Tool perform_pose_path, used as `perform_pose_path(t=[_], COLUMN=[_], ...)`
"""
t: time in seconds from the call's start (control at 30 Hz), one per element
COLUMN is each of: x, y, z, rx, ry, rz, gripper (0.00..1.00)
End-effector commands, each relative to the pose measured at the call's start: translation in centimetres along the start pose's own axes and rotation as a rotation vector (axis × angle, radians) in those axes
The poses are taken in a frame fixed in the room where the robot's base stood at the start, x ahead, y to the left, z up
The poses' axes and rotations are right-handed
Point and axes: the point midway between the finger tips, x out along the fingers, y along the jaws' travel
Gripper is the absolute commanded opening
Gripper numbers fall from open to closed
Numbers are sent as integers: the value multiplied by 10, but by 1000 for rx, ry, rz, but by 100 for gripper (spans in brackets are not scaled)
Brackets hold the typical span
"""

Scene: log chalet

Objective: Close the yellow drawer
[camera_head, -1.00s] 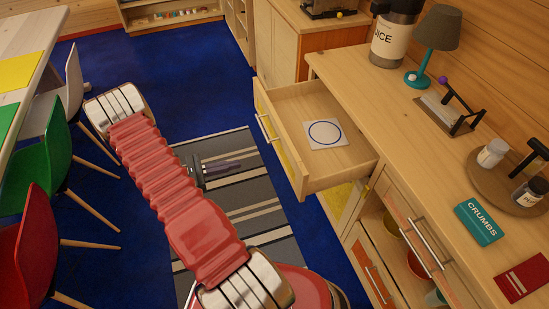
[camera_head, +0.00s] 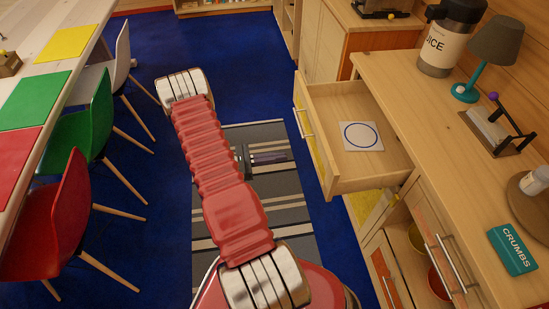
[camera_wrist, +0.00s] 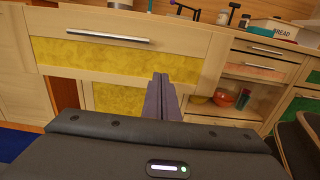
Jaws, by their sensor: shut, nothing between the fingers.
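The yellow drawer (camera_head: 352,135) is pulled out of the wooden counter at the right in the head view. A white card with a blue ring (camera_head: 361,136) lies inside it. In the wrist view the drawer's yellow front (camera_wrist: 120,58) and its silver bar handle (camera_wrist: 108,38) face me. My gripper (camera_wrist: 161,78) is shut and empty, its fingers overlapping the right part of the drawer front in the picture. I cannot tell if they touch it. In the head view my gripper (camera_head: 284,156) is left of the drawer, partly hidden by my red arm.
An orange-fronted drawer (camera_head: 437,262) is below the counter top (camera_head: 420,90). The counter holds a juice dispenser (camera_head: 445,38), a lamp (camera_head: 490,45) and a teal crumbs box (camera_head: 513,250). Chairs (camera_head: 85,135) line the table at left. Blue floor lies between.

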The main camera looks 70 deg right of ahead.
Motion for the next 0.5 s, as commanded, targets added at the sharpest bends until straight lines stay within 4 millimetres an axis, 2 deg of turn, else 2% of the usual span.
perform_pose_path(t=[0.1,0.5], x=[20,78], y=[0,-1], z=[0,0], rx=[1,1], ry=[0,1], rz=[-3,-4], gripper=[0,0])
